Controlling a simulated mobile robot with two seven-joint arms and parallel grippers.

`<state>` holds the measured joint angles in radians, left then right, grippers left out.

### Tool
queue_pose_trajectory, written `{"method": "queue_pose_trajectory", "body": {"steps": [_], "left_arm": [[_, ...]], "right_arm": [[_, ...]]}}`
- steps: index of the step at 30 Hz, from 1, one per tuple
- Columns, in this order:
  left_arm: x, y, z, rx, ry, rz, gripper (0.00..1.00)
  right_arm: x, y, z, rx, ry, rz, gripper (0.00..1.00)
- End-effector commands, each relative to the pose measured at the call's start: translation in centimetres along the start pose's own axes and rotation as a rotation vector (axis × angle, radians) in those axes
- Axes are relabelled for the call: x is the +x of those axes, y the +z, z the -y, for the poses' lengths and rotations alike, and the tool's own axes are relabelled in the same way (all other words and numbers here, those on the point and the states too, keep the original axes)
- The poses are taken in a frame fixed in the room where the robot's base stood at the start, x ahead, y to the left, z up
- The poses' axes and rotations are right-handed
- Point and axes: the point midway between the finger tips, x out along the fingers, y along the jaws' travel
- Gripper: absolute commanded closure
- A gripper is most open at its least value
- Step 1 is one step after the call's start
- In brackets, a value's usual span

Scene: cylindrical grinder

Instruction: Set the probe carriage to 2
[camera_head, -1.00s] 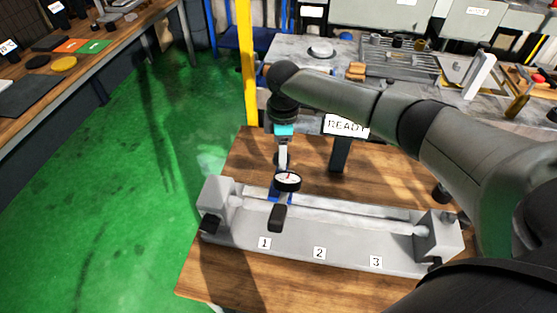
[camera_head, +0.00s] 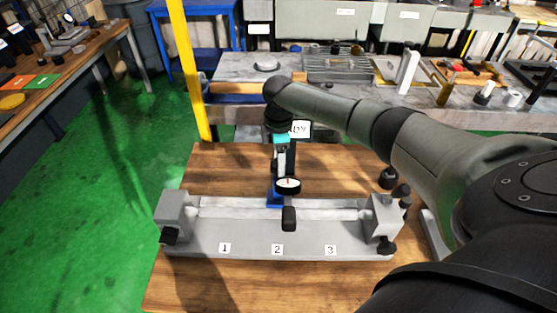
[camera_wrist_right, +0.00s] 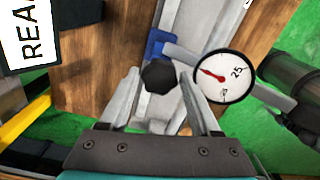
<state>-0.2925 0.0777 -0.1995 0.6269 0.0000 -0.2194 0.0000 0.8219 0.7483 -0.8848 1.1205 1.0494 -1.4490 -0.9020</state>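The probe carriage has a blue body (camera_head: 274,196), a round white dial (camera_head: 288,186) and a black handle (camera_head: 289,218) pointing to the front. It sits on the grey bed (camera_head: 200,236), roughly in line with label 2 (camera_head: 277,250). Label 1 (camera_head: 224,248) is left of it, label 3 (camera_head: 330,250) right. My right gripper (camera_head: 280,172) reaches down to the carriage from behind. In the right wrist view its fingers (camera_wrist_right: 159,88) stand apart on either side of a black hexagonal knob (camera_wrist_right: 158,76), with small gaps visible. The dial (camera_wrist_right: 224,77) is beside the right finger. My left gripper is out of view.
Grey end blocks (camera_head: 174,210) close off the bed at both ends. A READY sign (camera_head: 300,129) stands behind, partly hidden by my right arm. A small black knob (camera_head: 389,178) stands on the wooden table (camera_head: 225,165) at right. A cluttered bench lies beyond.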

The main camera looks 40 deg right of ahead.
Motion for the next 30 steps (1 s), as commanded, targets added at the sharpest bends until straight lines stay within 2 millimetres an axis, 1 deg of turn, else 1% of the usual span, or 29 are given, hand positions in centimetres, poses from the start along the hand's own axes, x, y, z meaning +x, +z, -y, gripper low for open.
{"method": "queue_pose_trajectory", "body": {"steps": [7, 11, 14, 24, 27, 30], "left_arm": [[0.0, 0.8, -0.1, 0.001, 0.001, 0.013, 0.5], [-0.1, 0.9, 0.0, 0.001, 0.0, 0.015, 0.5], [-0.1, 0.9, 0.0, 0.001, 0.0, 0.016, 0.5], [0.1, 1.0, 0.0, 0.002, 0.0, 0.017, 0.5], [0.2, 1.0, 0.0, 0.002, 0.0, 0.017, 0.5], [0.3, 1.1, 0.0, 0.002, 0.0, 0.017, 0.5]], "right_arm": [[0.0, 0.0, 0.0, -0.001, 0.001, 0.0, 0.33], [-0.7, 0.0, -0.1, 0.0, 0.003, -0.001, 0.33], [-2.2, 0.0, -0.1, -0.002, 0.004, -0.002, 0.33], [-10.2, -0.1, -0.1, -0.001, 0.006, -0.002, 0.33], [-12.2, -0.1, -0.1, -0.001, 0.005, -0.001, 0.33], [-13.7, -0.1, -0.1, 0.0, 0.003, -0.001, 0.33]]}}
